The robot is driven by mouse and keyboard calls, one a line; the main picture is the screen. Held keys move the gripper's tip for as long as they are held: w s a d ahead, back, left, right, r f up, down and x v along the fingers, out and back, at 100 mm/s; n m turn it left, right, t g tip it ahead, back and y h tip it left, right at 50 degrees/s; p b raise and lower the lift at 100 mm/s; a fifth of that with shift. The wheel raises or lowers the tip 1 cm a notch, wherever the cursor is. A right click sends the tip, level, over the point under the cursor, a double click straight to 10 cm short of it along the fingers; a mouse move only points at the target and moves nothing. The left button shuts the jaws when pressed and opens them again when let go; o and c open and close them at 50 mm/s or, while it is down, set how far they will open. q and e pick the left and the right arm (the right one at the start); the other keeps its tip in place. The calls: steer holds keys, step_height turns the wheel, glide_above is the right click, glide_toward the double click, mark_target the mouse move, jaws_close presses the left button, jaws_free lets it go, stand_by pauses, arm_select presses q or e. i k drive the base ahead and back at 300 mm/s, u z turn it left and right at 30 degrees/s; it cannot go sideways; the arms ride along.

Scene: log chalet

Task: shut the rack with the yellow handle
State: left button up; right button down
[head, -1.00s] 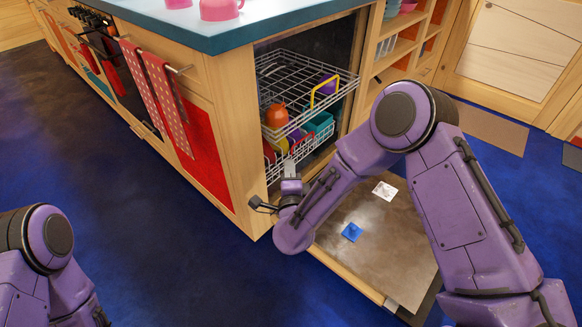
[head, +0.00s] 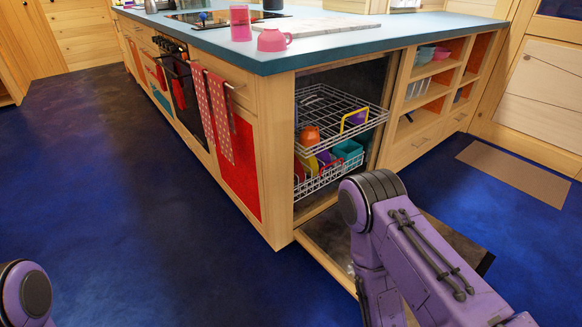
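The upper wire rack (head: 325,100) with the yellow handle (head: 354,119) is in the open dishwasher under the blue-green counter, and it juts out past the front of the opening. An orange cup (head: 309,136) and a purple item show at the rack. The lower rack (head: 322,180) sits below it, holding colourful dishes. The dishwasher door (head: 330,238) is folded down, partly hidden by my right arm. My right arm stands in front, to the right, and its gripper is out of view. Only a bit of my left arm shows at bottom left; its gripper is out of view.
The counter (head: 350,38) carries a pink cup (head: 272,40), a pink tumbler (head: 240,23) and a board (head: 317,27). Open shelves (head: 428,88) stand right of the dishwasher. A brown mat (head: 515,172) lies at right. The blue floor (head: 150,220) on the left is clear.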

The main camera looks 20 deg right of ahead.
mark_target(366, 108)
steer(key=u, duration=0.3)
steer(key=k, duration=0.7)
steer(key=z, duration=0.75)
steer(key=i, duration=1.5)
steer(key=u, duration=0.25)
